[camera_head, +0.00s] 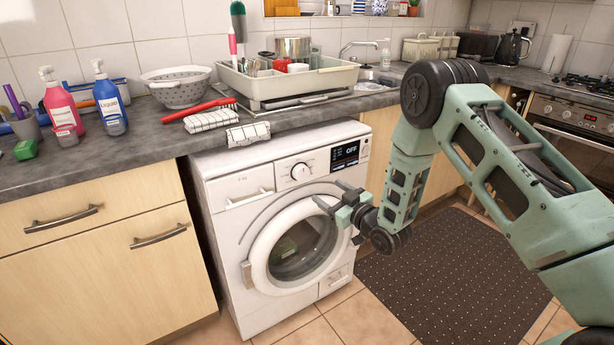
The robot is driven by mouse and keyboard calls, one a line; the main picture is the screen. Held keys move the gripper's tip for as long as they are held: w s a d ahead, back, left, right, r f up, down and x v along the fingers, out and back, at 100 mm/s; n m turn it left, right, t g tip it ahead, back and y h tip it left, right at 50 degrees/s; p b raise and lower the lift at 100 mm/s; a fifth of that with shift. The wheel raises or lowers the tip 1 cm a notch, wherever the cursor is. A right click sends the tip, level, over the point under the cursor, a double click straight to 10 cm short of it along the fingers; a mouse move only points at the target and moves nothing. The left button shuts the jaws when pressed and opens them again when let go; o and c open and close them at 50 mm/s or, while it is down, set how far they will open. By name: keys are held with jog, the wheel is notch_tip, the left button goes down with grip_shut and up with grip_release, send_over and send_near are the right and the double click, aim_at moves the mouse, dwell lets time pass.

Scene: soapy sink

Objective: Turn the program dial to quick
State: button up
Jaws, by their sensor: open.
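The program dial (300,172) is a round white knob on the top front panel of the white washing machine (222,220). The display (345,155) to the right of the dial reads OFF. The markings around the dial are too small to read. My gripper (328,201) is open and empty, in front of the machine, below and to the right of the dial and apart from it. It overlaps the upper right of the round door (257,255), which is closed. The dial itself is not hidden.
A striped cloth (248,133) hangs over the counter edge above the machine. A dish rack (330,78), colander (178,88), and soap bottles (60,105) stand on the counter (150,140). A dark dotted mat (440,280) lies on the floor to the right.

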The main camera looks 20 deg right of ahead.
aim_at(304, 175)
jog(key=x, duration=1.1)
jog(key=shift+w, duration=0.15)
jog(key=c, duration=1)
